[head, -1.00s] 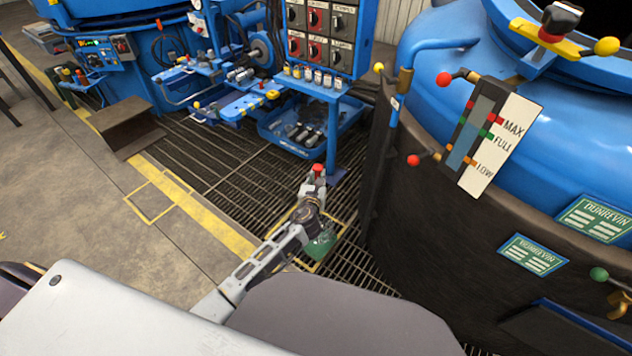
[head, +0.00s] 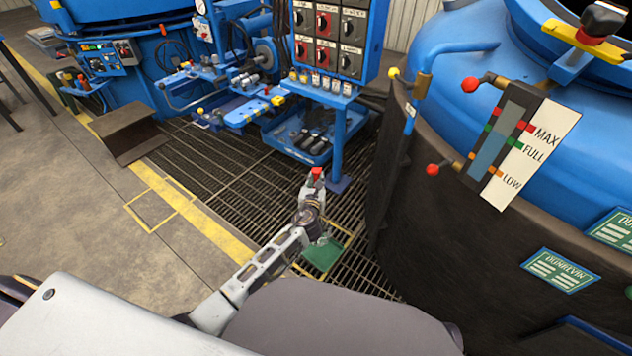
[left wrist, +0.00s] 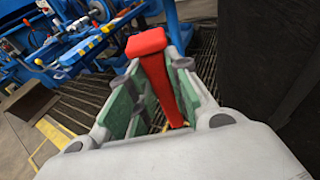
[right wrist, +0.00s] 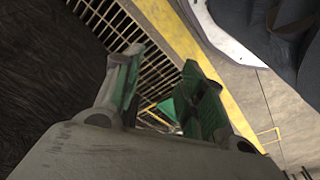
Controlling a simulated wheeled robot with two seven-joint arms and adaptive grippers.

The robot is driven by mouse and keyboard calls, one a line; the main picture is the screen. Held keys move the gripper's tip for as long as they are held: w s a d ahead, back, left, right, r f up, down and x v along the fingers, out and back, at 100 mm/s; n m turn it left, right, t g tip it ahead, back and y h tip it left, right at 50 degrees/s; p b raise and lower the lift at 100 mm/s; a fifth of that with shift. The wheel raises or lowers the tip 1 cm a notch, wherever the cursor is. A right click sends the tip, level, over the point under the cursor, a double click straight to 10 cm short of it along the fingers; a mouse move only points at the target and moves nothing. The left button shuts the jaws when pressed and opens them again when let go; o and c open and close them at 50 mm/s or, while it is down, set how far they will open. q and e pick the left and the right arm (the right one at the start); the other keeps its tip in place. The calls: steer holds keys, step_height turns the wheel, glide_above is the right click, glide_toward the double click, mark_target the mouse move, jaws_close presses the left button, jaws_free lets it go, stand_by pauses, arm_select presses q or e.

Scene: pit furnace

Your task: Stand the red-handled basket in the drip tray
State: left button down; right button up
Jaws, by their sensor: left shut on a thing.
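My left gripper (head: 312,188) is shut on a red handle (head: 317,173), above the floor grating. In the left wrist view the red handle (left wrist: 153,72) stands up between the green-padded fingers (left wrist: 158,100). The basket's body cannot be made out below it. A blue tray (head: 320,157) holding several dark items lies on the grating beyond the gripper; it looks like the drip tray. The gripper is apart from it, on its near side. My right gripper (right wrist: 160,95) is open and empty in the right wrist view; it cannot be seen in the head view.
A blue post (head: 338,150) under the switch panel (head: 335,35) stands close beyond the gripper. The dark furnace wall (head: 440,230) rises at right. A green plate (head: 322,255) lies within a yellow outline below the arm. Open floor (head: 60,190) lies left.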

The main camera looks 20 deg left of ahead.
steer(key=shift+r, duration=0.1)
steer(key=shift+w+a+r+t+b, duration=0.65)
steer(key=shift+a+r+t+b, duration=0.15)
steer(key=shift+r+b, duration=2.45)
arm_select(q)
step_height(320, 180, down, 10)
steer(key=b, duration=0.4)
steer(key=shift+r+b, duration=0.2)
steer(key=shift+b, duration=0.15)
arm_select(e)
steer(key=w+a+f+t+y, duration=0.1)
steer(key=a+f+t+y, duration=0.1)
steer(key=f, duration=0.5)
steer(key=shift+w+a+y, duration=0.2)
steer(key=shift+a+y, duration=0.1)
steer(key=shift+a, duration=0.25)
steer(key=shift+s+f, duration=0.15)
steer(key=shift+f, duration=0.2)
steer(key=shift+r, duration=0.15)
arm_select(q)
steer(key=shift+w+p, duration=0.2)
steer(key=shift+p, duration=0.1)
arm_select(e)
steer(key=shift+r, duration=0.45)
